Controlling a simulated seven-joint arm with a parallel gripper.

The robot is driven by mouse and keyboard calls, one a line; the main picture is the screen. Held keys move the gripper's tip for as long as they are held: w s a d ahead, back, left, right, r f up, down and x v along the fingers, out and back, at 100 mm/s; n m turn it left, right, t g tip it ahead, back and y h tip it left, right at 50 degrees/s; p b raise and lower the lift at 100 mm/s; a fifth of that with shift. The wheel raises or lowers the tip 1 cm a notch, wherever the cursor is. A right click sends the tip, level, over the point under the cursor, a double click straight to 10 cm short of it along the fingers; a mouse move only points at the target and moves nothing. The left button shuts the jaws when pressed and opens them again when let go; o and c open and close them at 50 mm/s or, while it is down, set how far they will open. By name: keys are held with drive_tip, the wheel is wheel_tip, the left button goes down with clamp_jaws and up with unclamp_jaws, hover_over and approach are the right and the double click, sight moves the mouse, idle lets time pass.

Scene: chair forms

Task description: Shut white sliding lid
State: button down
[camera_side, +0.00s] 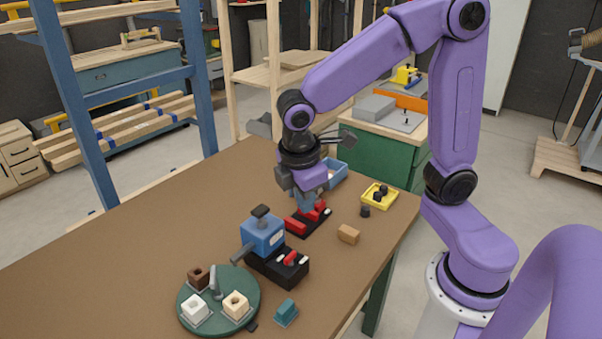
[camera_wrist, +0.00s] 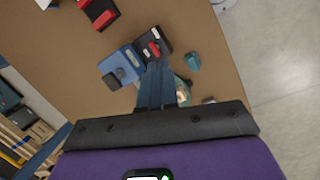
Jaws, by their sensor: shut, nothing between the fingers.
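My gripper (camera_side: 308,203) points down over the table near a black base with red parts (camera_side: 303,222). Its blue-grey fingers are shut and empty; they also show in the wrist view (camera_wrist: 157,85). I cannot clearly pick out a white sliding lid. A blue open box (camera_side: 336,172) with something pale inside stands at the back, partly behind my gripper. A blue block device (camera_side: 263,235) with a dark knob and grey handle stands nearer the front. It joins a black base (camera_side: 283,269) bearing red and small white pieces. The blue device also shows in the wrist view (camera_wrist: 121,66).
A round green plate (camera_side: 218,325) with white, cream and brown blocks stands at front left. A teal block (camera_side: 286,311), a tan block (camera_side: 348,234), a dark cylinder (camera_side: 365,211) and a yellow tray (camera_side: 379,196) lie nearby. The table's left part is clear.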

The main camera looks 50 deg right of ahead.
drive_tip(key=w+d+f+n+g+h, duration=0.1)
drive_tip(key=w+d+f+h, duration=0.4)
drive_tip(key=w, duration=0.7)
drive_tip(key=w+d+f+g, duration=0.1)
drive_tip(key=w+d+f, duration=0.2)
drive_tip(key=w+d, duration=0.65)
drive_tip(key=shift+g+h, duration=0.6)
drive_tip(key=shift+g, duration=0.2)
drive_tip(key=d+f, duration=0.3)
drive_tip(key=d, duration=0.1)
drive_tip(key=w+d+f, duration=0.1)
drive_tip(key=d+f, duration=0.2)
drive_tip(key=d, duration=0.1)
drive_tip(key=d+f, duration=0.3)
drive_tip(key=d, duration=0.1)
drive_tip(key=shift+w+d+f, duration=0.1)
drive_tip(key=shift+w+f, duration=0.2)
drive_tip(key=shift+w, duration=0.05)
drive_tip(key=shift+s+d, duration=0.3)
drive_tip(key=shift+d, duration=0.5)
